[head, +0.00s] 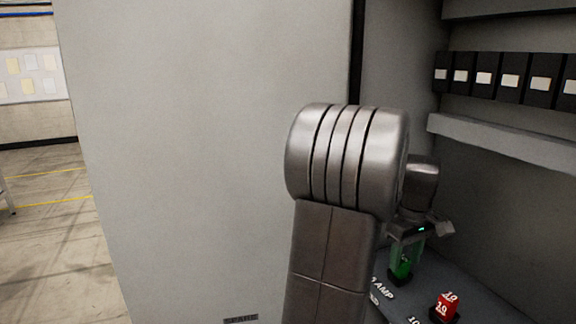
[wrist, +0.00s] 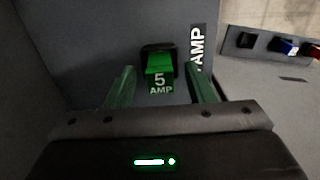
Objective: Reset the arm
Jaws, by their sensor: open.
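My arm rises in front of the cabinet in the head view and bends over to the right. My gripper (head: 404,262) points down over the grey shelf inside the cabinet. In the wrist view its two fingers are apart, one on each side of a green fuse (wrist: 160,80) marked "5 AMP". The fuse sits in a black holder (wrist: 157,48) on the shelf. Gaps show between the fuse and both fingers, so my gripper does not grip it. In the head view the fuse is largely hidden behind the fingers.
A red fuse (head: 447,305) marked "10" sits in a black holder nearby on the shelf. Several black binders (head: 485,78) stand on the upper shelf (head: 500,145). A large grey cabinet panel (head: 200,150) fills the left middle. Open floor (head: 50,250) lies at far left.

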